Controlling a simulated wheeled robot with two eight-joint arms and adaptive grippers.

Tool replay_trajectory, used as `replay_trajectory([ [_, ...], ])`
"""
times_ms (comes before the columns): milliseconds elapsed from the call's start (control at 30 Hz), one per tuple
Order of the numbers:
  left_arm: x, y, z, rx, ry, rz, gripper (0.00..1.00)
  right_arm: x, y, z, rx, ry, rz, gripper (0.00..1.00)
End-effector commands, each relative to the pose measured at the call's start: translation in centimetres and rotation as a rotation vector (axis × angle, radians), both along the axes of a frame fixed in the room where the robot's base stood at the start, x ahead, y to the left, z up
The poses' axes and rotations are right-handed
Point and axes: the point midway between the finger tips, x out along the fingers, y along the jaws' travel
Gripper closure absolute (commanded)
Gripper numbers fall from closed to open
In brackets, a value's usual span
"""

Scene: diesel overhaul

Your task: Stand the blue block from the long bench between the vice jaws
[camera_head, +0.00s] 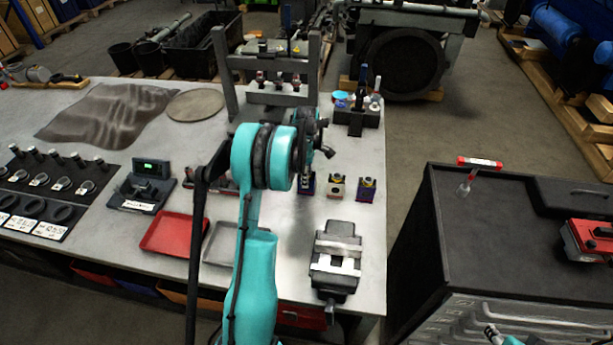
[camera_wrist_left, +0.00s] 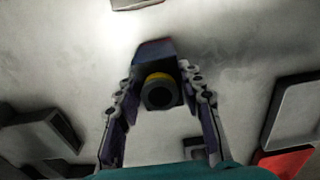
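A dark blue block with a yellow ring around a dark round bore (camera_wrist_left: 160,92) stands between the fingers of my left gripper (camera_wrist_left: 160,85) in the left wrist view. The fingers are spread on either side of it; I cannot tell whether they touch it. In the head view my left gripper (camera_head: 318,150) is partly hidden by its own teal arm. A blue block (camera_head: 306,186) stands just below it on the long bench (camera_head: 350,215). The vice (camera_head: 336,262) sits at the bench's near right, its pale jaws apart with an empty gap.
A red tray (camera_head: 174,234) and a grey tray (camera_head: 222,243) lie left of the vice. A press frame (camera_head: 228,85) rises behind. A dark cabinet (camera_head: 500,215) stands right.

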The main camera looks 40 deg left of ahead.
Motion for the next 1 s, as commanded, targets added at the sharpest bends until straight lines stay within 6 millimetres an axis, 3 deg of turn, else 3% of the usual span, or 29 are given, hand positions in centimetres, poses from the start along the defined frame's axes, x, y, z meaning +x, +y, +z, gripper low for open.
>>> replay_trajectory([
  [267, 0.0, 0.0, 0.4, 0.000, 0.000, 0.000, 0.91, 0.0, 0.0, 0.2, 0.000, 0.000, 0.000, 0.60],
  [1000, 0.0, 0.0, 4.1, 0.000, 0.000, 0.000, 0.91, 0.0, 0.0, 2.3, 0.000, 0.000, 0.000, 0.60],
])
